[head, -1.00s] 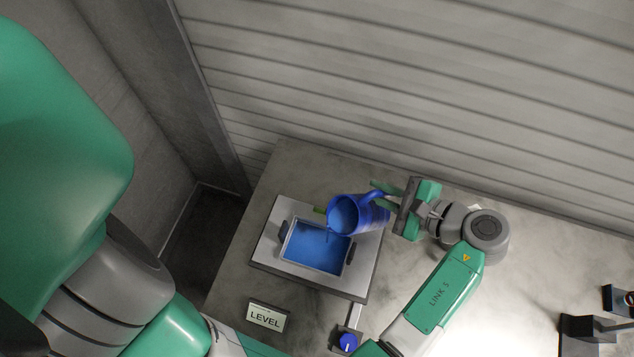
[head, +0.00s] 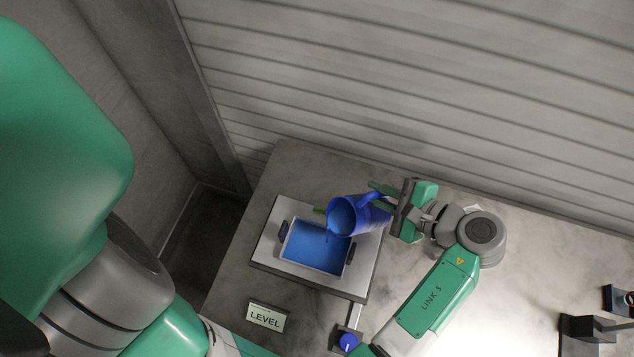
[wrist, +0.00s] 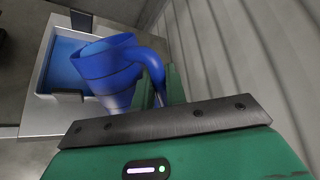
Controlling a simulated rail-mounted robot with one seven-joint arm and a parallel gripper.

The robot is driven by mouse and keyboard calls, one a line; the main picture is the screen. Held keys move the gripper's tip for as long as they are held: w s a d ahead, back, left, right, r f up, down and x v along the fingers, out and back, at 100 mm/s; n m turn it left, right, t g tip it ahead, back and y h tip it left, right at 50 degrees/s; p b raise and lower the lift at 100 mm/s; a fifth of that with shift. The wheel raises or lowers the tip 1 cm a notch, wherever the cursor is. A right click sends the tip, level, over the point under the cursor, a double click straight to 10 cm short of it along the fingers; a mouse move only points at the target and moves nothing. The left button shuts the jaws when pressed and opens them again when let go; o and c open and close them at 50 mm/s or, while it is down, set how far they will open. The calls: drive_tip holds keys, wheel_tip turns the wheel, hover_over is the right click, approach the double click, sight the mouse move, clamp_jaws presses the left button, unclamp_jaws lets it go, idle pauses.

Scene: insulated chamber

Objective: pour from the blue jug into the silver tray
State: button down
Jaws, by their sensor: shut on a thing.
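The blue jug (head: 366,217) is tilted to the left over the right part of the silver tray (head: 285,248). Blue liquid shows inside the jug's mouth, and a thin blue stream falls from its lip into the tray. Blue liquid covers the tray's floor. My gripper (head: 384,197) is shut on the jug's handle from the right. In the wrist view the jug (wrist: 108,70) and its handle are close in front of my gripper (wrist: 160,88), with the tray (wrist: 42,75) beyond to the left. The fingertips are partly hidden by the handle.
The tray sits on a light square platform (head: 264,255) on the stone table (head: 240,270). A LEVEL sign (head: 266,317) and a blue knob (head: 348,342) stand in front. A ribbed wall (head: 420,100) rises close behind. Dark fixtures (head: 585,330) stand at the far right.

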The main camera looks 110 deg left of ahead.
drive_tip(key=shift+s+d+r+n+t+y, duration=0.2)
drive_tip(key=shift+d+r+n, duration=0.05)
drive_tip(key=shift+r, duration=0.1)
drive_tip(key=shift+s+d+r+n+t+y, duration=0.15)
drive_tip(key=shift+d+r+n+t+y, duration=0.1)
drive_tip(key=shift+r, duration=0.1)
idle(2.3)
drive_tip(key=shift+w+a+f+m+g+h, duration=0.65)
drive_tip(key=shift+a+f+m+g+h, duration=0.25)
drive_tip(key=shift+a+m, duration=0.1)
drive_tip(key=shift+w+r, duration=0.1)
drive_tip(key=shift+w, duration=0.05)
drive_tip(key=shift+s+d+f, duration=0.15)
drive_tip(key=shift+s+f, duration=0.05)
drive_tip(key=shift+w+f, duration=0.15)
drive_tip(key=shift+f, duration=0.05)
drive_tip(key=w+a+f+m+g, duration=0.2)
drive_tip(key=a, duration=0.1)
drive_tip(key=shift+h, duration=0.35)
drive_tip(key=shift+w+a+f+m+g, duration=0.25)
drive_tip(key=shift+w+a+m+g, duration=0.45)
drive_tip(key=shift+m, duration=0.35)
drive_tip(key=shift+w+a+f+m+g, duration=0.25)
drive_tip(key=shift+w+a+m+g, duration=0.2)
drive_tip(key=shift+a+m+g, duration=0.45)
